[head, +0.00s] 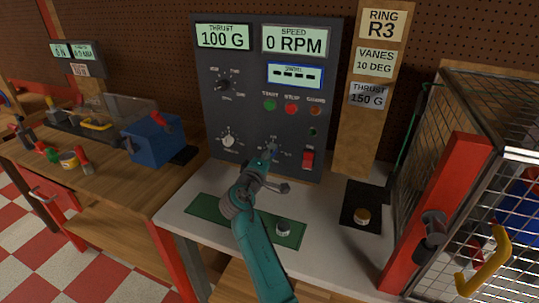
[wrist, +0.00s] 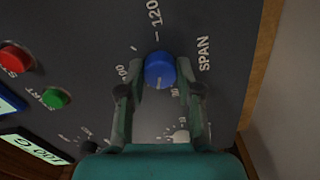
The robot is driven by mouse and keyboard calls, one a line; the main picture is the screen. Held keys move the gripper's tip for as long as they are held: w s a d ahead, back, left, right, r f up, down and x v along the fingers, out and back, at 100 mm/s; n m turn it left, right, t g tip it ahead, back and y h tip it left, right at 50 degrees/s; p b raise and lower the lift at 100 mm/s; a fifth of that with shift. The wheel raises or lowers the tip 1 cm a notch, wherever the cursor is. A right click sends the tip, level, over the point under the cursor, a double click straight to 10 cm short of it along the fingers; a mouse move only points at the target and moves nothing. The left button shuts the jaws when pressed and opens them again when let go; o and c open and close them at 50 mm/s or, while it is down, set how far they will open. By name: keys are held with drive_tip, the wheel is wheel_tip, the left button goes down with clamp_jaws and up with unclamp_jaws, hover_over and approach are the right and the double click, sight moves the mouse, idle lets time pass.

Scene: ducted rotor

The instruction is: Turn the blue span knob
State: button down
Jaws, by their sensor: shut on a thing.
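The blue span knob (wrist: 159,68) is on the dark panel in the wrist view, beside the word SPAN and a printed scale with 100 and 120 legible. My gripper (wrist: 156,78) has one finger on each side of the knob and is shut on it. In the head view my gripper (head: 269,155) reaches the lower middle of the control panel (head: 215,105) and hides most of the knob. The thrust display (head: 224,37) reads 100 G, and the speed display (head: 294,40) reads 0 RPM.
A red rocker switch (head: 308,159) is just right of my gripper. A green mat (head: 212,211) lies on the bench below. A wire cage (head: 500,130) stands at right.

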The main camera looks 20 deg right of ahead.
drive_tip(key=shift+n, duration=0.7)
drive_tip(key=c, duration=0.8)
unclamp_jaws()
drive_tip(key=shift+o, duration=0.2)
drive_tip(key=shift+s+a, duration=0.1)
drive_tip(key=shift+a, duration=0.05)
drive_tip(key=v, duration=1.1)
drive_tip(key=shift+s+a, duration=0.2)
drive_tip(key=shift+s, duration=0.15)
